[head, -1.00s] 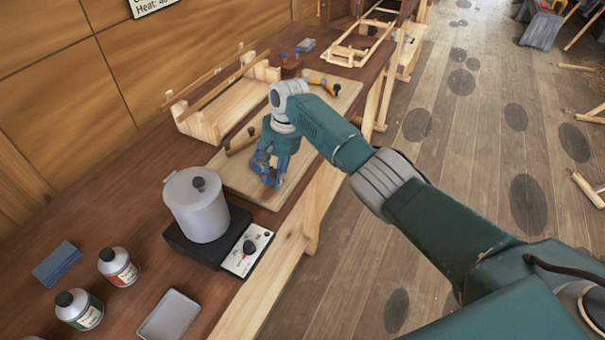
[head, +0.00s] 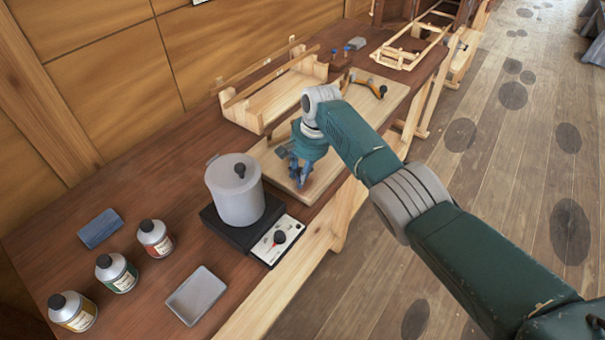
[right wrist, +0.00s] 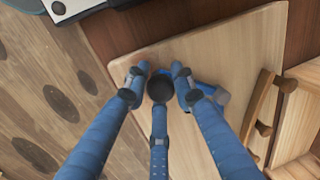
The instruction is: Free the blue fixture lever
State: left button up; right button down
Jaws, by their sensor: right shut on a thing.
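My right gripper (head: 299,172) points down at the near part of the pale wooden board (head: 328,172) on the bench. In the right wrist view its blue fingers (right wrist: 160,78) are closed around a dark round knob (right wrist: 160,89). A bright blue piece (right wrist: 208,88), which looks like part of the blue fixture lever, shows beside and behind the right-hand finger. The fingers hide most of the lever, and in the head view I cannot tell it apart from them. My left gripper is not in view.
A pot (head: 235,188) stands on a hot plate (head: 278,242) close beside the gripper. Several bottles (head: 117,273), a grey tray (head: 197,295) and a blue block (head: 100,228) are on the near bench. A wooden cradle (head: 260,105) and an orange-handled tool (head: 370,87) lie beyond.

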jog(key=shift+w+r, duration=0.1)
jog(key=c, duration=1.4)
grip_release()
jog(key=shift+a, duration=0.1)
jog(key=shift+c, duration=0.2)
jog(key=v, duration=1.2)
